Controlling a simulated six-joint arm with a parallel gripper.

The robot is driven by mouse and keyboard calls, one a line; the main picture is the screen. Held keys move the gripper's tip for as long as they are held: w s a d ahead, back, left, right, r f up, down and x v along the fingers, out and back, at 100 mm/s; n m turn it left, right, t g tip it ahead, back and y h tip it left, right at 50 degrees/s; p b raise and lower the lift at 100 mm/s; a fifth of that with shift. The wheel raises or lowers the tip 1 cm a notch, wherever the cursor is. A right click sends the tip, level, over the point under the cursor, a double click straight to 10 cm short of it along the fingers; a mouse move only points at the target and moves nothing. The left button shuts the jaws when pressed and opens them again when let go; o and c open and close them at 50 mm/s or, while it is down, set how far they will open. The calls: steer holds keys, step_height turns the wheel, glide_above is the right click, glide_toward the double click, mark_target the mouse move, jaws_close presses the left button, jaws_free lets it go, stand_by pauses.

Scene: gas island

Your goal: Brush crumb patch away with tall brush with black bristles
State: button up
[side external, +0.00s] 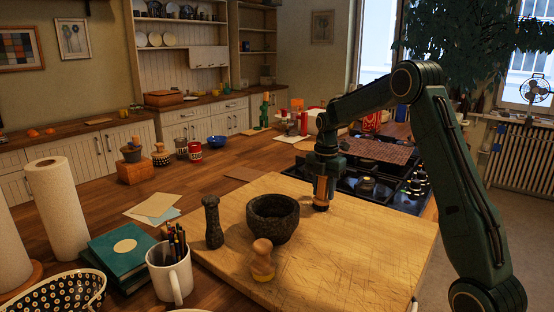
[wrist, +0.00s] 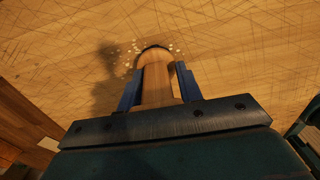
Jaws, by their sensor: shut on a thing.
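My gripper (side external: 324,176) is shut on the tall brush (side external: 321,191), which has a wooden handle and black bristles. The brush is upright, bristles down, over the far right part of the cutting board. In the wrist view the brush handle (wrist: 157,82) sits between the blue fingers of my gripper (wrist: 158,88). The crumb patch (wrist: 128,56) shows as pale specks on the board, scattered around the bristle end. The handle hides part of the patch, and I cannot tell whether the bristles touch the board. The crumbs cannot be made out in the side view.
The cutting board (side external: 350,260) bears a dark stone mortar (side external: 273,232), a dark pestle (side external: 213,222) standing upright, and a short wooden brush (side external: 262,262) with pale bristles. A gas hob (side external: 366,187) lies just behind the board. The right part of the board is clear.

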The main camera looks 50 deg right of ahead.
steer(key=shift+s, duration=0.1)
steer(key=shift+s, duration=0.85)
steer(key=shift+s, duration=0.1)
steer(key=shift+s+f, duration=0.1)
steer(key=shift+s, duration=0.85)
steer(key=shift+w, duration=0.1)
steer(key=shift+w, duration=0.4)
steer(key=shift+c, duration=0.9)
steer(key=shift+w, duration=0.55)
